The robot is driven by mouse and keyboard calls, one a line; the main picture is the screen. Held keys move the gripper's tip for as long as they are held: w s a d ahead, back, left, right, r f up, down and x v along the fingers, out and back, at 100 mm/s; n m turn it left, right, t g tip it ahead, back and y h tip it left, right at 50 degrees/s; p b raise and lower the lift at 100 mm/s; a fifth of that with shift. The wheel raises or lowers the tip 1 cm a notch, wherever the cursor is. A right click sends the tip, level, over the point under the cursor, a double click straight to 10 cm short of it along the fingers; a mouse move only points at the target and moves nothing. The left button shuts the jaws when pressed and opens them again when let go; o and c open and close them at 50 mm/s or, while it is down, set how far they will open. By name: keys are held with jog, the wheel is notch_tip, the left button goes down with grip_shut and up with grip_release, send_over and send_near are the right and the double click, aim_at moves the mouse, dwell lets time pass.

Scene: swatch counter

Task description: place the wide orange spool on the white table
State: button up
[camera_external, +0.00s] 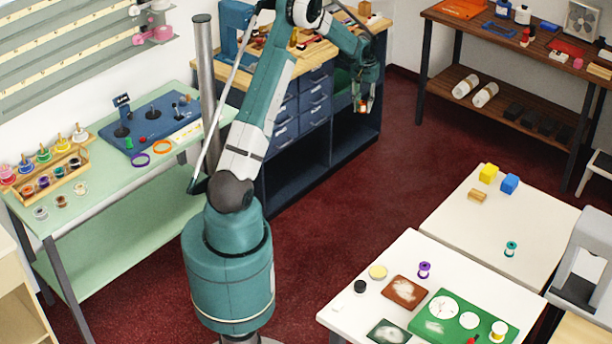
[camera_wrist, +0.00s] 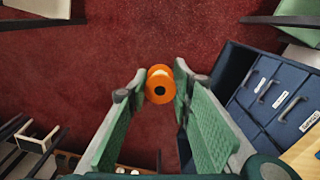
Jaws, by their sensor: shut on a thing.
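My gripper (camera_external: 362,104) is raised in the air near the right end of the blue drawer bench in the external view. In the wrist view my gripper (camera_wrist: 160,90) is shut on the orange spool (camera_wrist: 160,73), which sits between the fingertips with red floor beyond it. The spool also shows small and orange at the fingertips (camera_external: 361,105) in the external view. Two white tabletops stand at the lower right, well away from my gripper: a nearer one (camera_external: 400,252) and a farther one (camera_external: 460,222).
The nearer table carries a purple spool (camera_external: 424,269), a green board (camera_external: 460,324) and small dishes. The farther one carries a yellow block (camera_external: 488,174), a blue block (camera_external: 509,183) and a teal spool (camera_external: 510,249); its middle is clear. Blue drawers (camera_wrist: 270,90) stand right of my gripper.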

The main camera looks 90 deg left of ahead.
jog(key=s+a+n, duration=0.2)
jog(key=s+a, duration=0.5)
jog(key=s, duration=0.5)
jog(key=s+a+r+n+p, duration=0.1)
jog(key=s+a+n, duration=0.1)
jog(key=s+a, duration=0.8)
jog(key=s+a+n, duration=0.2)
jog(key=s+a, duration=0.2)
jog(key=s, duration=1.1)
jog(key=s+a+r+n+p, duration=0.1)
jog(key=s+n, duration=0.2)
jog(key=s, duration=1.9)
jog(key=s+a+r+n, duration=0.1)
jog(key=s+a+n, duration=0.1)
jog(key=s, duration=2)
jog(key=s+d+f+n, duration=0.2)
jog(key=s+d+n, duration=0.2)
jog(key=s+d, duration=1.25)
jog(key=s+d+n+b, duration=0.1)
jog(key=s+d+n, duration=0.2)
jog(key=d, duration=0.9)
jog(key=s+d+n+b, duration=0.2)
jog(key=s+d, duration=0.3)
jog(key=d, duration=0.8)
jog(key=s+d+n+b, duration=0.1)
jog(key=s+d+n, duration=0.2)
jog(key=d, duration=1)
jog(key=shift+s+d+r+n+b, duration=0.25)
jog(key=shift+s+r+n+b, duration=0.05)
jog(key=shift+s+b, duration=0.15)
